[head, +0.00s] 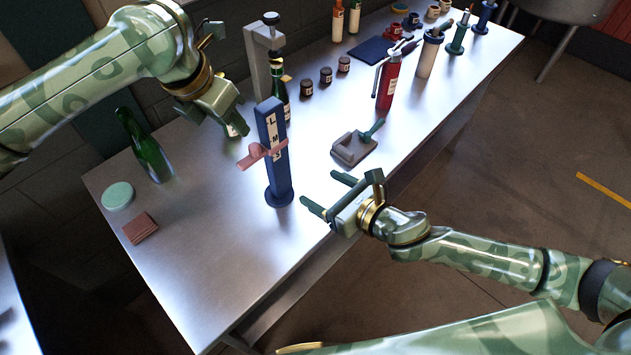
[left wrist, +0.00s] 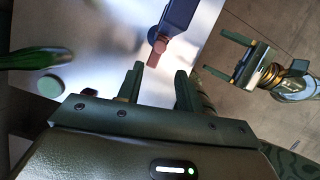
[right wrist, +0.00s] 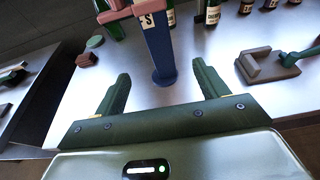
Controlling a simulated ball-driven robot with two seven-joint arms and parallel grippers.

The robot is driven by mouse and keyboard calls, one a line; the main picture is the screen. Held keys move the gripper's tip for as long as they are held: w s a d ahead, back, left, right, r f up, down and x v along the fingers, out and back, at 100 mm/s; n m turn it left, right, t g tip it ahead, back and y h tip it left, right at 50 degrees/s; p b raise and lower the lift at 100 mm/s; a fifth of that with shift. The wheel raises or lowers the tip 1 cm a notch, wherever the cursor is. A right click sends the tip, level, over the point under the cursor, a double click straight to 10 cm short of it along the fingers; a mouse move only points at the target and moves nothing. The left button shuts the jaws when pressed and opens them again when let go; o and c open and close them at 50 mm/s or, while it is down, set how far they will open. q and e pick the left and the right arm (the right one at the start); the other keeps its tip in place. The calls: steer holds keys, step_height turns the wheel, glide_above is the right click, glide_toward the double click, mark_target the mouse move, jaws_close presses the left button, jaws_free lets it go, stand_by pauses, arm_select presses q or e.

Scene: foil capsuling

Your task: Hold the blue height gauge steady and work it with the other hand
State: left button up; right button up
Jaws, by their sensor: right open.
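The blue height gauge (head: 274,160) stands upright on the steel table, with letters down its face and a pink slider (head: 254,156) partway up. The gauge also shows in the left wrist view (left wrist: 178,18) and in the right wrist view (right wrist: 160,52). My left gripper (head: 240,122) is open and empty, above the table to the left of the gauge; the pink slider (left wrist: 158,44) lies beyond its fingertips. My right gripper (head: 319,189) is open and empty at the table's near edge, right of the gauge, its fingers pointing towards the post. Neither gripper touches the gauge.
A green bottle (head: 148,150), a pale green disc (head: 117,195) and a brown block (head: 140,228) are on the left. A grey clamp stand (head: 262,65) and dark bottle (head: 280,92) stand behind the gauge.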

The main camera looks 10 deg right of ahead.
mark_target(282, 167)
steer(key=x, duration=1.6)
steer(key=shift+a, duration=0.1)
steer(key=c, duration=1.4)
